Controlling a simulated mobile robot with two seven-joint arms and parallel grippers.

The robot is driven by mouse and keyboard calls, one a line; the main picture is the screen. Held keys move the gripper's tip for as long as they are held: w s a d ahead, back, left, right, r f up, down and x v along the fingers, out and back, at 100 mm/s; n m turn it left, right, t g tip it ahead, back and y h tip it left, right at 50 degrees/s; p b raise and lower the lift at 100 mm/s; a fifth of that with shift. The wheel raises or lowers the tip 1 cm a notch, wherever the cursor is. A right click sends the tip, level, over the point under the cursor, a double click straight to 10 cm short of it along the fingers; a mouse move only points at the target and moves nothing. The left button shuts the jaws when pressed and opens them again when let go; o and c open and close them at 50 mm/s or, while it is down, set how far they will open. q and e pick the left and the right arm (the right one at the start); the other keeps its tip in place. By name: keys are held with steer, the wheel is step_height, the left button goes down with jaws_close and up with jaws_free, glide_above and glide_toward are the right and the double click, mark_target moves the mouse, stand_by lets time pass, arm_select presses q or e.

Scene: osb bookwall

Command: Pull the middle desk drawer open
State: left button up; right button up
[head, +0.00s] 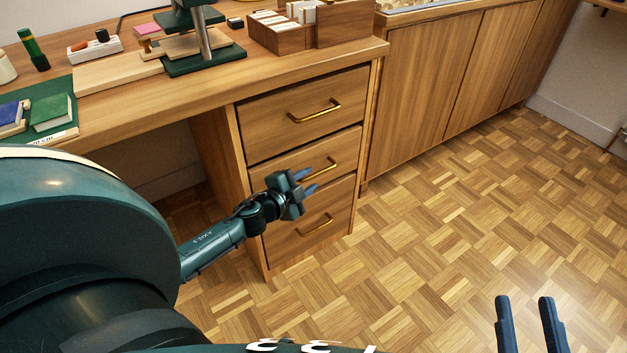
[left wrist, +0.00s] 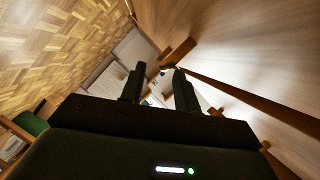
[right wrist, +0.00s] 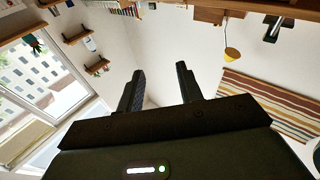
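The middle desk drawer (head: 276,177) is a wooden front with a brass bar handle (head: 323,166), between the top drawer (head: 275,117) and the bottom drawer (head: 288,247). It looks shut, flush with the others. My left gripper (head: 308,180) is in front of the middle drawer, hiding part of its front and the handle's left end. Its fingers are apart, and they point right in the head view. I cannot tell whether they touch the handle; I see no grip on it. My right gripper (head: 525,298) is open and empty over the floor, away from the desk.
The desk top (head: 120,110) holds a wooden card box (head: 277,35), a green stand (head: 203,60) and a green book (head: 50,112). A long wooden cabinet (head: 420,90) adjoins the desk on the right. The parquet floor (head: 450,200) in front is clear.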

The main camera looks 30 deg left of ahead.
mark_target(314, 176)
arm_select(q)
steer(key=shift+b+x, duration=0.35)
steer(key=shift+x, duration=1.25)
steer(key=shift+c, duration=0.5)
jaws_close()
